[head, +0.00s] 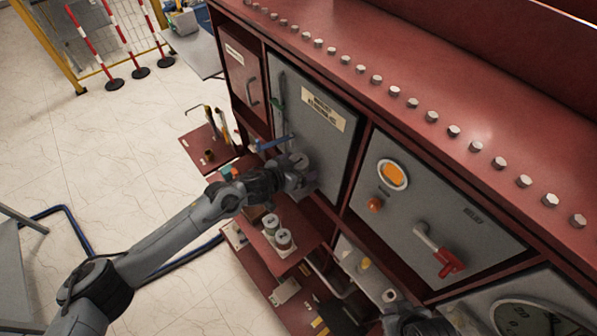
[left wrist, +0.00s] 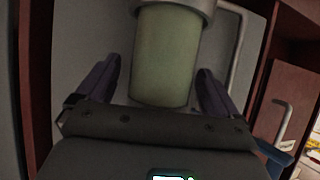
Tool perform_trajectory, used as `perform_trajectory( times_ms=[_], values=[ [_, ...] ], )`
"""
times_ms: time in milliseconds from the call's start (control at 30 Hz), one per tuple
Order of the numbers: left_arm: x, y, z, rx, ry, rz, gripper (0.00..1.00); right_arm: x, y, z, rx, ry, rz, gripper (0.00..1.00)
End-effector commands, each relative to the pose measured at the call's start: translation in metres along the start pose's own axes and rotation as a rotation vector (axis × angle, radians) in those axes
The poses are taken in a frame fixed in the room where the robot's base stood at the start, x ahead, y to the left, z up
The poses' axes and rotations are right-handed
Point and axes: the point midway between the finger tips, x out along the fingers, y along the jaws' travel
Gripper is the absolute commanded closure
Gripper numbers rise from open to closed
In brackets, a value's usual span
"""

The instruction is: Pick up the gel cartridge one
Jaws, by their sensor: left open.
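A gel cartridge, a green translucent cylinder with a grey metal cap (left wrist: 167,55), stands between the two fingers of my left gripper (left wrist: 157,78) in the left wrist view. The fingers are open, with a visible gap on each side of it. In the head view my left gripper (head: 297,172) is in front of the large grey door, and the cartridge's grey top (head: 300,160) shows at its fingers. What supports the cartridge is hidden. Two similar capped cylinders (head: 270,222) (head: 284,239) stand on the red shelf below. Part of my right arm's end (head: 412,320) shows at the bottom; its fingers are unclear.
The red cabinet's grey door (head: 318,128) with a label is right behind the left gripper. A panel with a red-handled lever (head: 440,255) is to the right. A red shelf (head: 300,218) lies below. A small side tray (head: 205,150) is at left, with open floor beyond.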

Motion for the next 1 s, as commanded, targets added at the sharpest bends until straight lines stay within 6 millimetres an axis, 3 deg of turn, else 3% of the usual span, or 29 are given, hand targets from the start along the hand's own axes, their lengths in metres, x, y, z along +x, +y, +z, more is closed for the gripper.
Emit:
perform_trajectory(
  times_ms=[167,600,1000],
  values=[
    [0.0001,0.0,0.0002,0.0,0.0,0.0,0.06,0.0003,-0.0001,0.0002,0.0,-0.001,0.0,1.0],
    [-0.0001,0.0,0.0004,0.0,0.0,0.0,0.71,0.0005,-0.001,0.0002,0.003,-0.001,-0.003,1.0],
    [-0.0022,-0.0003,-0.0048,-0.001,0.003,0.0,0.71,0.0015,-0.002,0.0004,0.007,-0.001,-0.006,1.0]
  ],
)
